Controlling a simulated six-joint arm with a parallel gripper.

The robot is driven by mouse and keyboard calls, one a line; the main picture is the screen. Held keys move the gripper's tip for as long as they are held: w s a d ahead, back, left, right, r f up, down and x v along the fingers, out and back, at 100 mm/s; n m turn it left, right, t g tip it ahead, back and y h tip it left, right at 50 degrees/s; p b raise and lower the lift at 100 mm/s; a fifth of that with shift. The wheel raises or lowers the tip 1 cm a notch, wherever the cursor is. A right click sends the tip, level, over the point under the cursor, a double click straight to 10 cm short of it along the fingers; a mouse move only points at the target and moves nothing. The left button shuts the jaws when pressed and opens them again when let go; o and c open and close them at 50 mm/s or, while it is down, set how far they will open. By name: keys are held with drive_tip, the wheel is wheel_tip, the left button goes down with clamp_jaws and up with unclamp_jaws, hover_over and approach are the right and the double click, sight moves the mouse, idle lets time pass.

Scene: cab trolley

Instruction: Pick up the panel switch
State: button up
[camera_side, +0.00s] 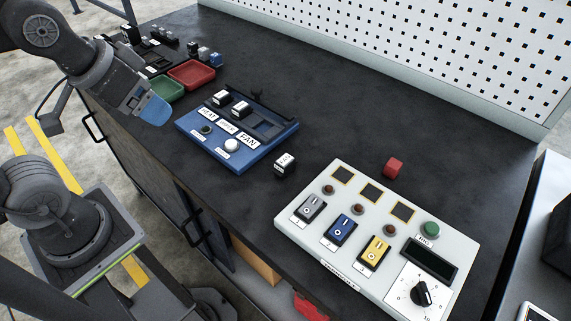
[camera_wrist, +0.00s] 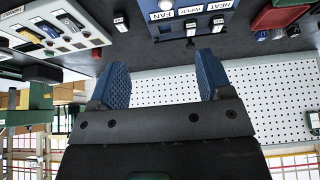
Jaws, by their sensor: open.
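A small loose switch (camera_side: 285,163), black with a white labelled face, lies on the dark bench top between the blue panel and the white console; it seems to be the dark block (camera_wrist: 121,20) in the wrist view. The blue panel (camera_side: 259,149) has HEAT, WIPER and FAN labels, a white knob and two similar black-and-white switches (camera_side: 240,108) in its upper part. My gripper (camera_side: 153,108) is above the bench's left edge, left of the blue panel and apart from everything. In the wrist view its two blue fingers (camera_wrist: 163,82) are spread with nothing between them.
The white console (camera_side: 292,222) with grey, blue and yellow switches stands at front right, a red block (camera_side: 394,167) behind it. Red (camera_side: 191,74) and green (camera_side: 166,90) trays and small parts are at back left. A pegboard (camera_side: 420,45) borders the back. Bench centre is clear.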

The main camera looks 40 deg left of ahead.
drive_tip(key=w+d+r+m+g, duration=0.1)
drive_tip(key=w+d+m+g, duration=0.1)
drive_tip(key=w+m, duration=0.3)
drive_tip(key=m+g, duration=0.4)
drive_tip(key=m, duration=0.9)
hover_over(285, 161)
wheel_tip(285, 161, down, 8)
wheel_tip(285, 161, down, 13)
drive_tip(key=shift+f, duration=0.1)
drive_tip(key=c, duration=1)
